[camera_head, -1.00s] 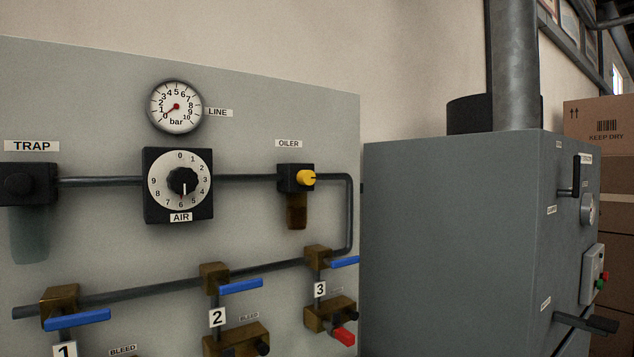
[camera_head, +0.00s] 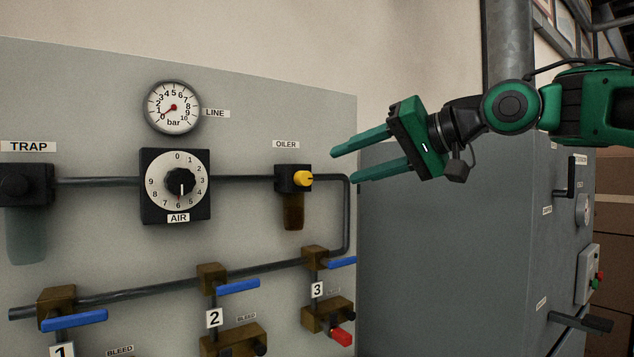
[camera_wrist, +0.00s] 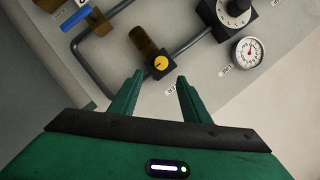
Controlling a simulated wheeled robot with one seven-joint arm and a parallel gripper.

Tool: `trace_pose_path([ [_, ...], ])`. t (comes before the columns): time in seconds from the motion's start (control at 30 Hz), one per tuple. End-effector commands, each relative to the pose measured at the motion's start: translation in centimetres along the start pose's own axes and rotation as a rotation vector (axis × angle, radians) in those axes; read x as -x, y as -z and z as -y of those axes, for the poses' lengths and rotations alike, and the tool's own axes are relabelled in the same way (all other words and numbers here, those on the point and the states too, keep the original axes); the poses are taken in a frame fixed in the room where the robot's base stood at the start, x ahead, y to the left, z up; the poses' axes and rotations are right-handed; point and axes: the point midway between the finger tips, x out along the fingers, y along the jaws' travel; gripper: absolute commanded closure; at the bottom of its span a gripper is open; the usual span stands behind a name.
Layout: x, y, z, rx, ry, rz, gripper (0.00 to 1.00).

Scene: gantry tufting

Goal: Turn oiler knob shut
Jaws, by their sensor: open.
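The yellow oiler knob (camera_head: 302,178) sits on a black block on the grey panel, under the OILER label (camera_head: 286,144), with a brown bowl (camera_head: 293,211) hanging below. In the wrist view the knob (camera_wrist: 160,63) shows beyond the fingertips, with a dark line across its face. My gripper (camera_head: 344,164) is open and empty, to the right of the knob in the head view, its two green fingers pointing left toward it. In the wrist view the fingertips (camera_wrist: 159,76) stand apart, with the knob roughly in line with the gap. Nothing touches the knob.
The AIR dial (camera_head: 181,183) and the bar gauge (camera_head: 173,107) are left of the oiler. A pipe (camera_head: 348,215) bends down at its right. Blue-handled valves (camera_head: 342,262) line the lower panel. A grey cabinet (camera_head: 440,260) stands at right. Free space lies before the panel.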

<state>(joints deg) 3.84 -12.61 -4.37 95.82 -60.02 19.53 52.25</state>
Motion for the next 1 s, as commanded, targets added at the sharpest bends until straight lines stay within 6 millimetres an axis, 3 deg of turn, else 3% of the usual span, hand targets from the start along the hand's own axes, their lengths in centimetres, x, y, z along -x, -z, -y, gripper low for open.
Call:
trace_pose_path([
  [0.17,-1.8,-0.1,0.2,0.000,0.005,0.004,0.57],
  [0.6,-8.9,0.0,0.0,-0.001,0.001,0.002,0.57],
  [1.0,-10.5,0.1,0.0,0.000,0.000,-0.001,0.57],
])
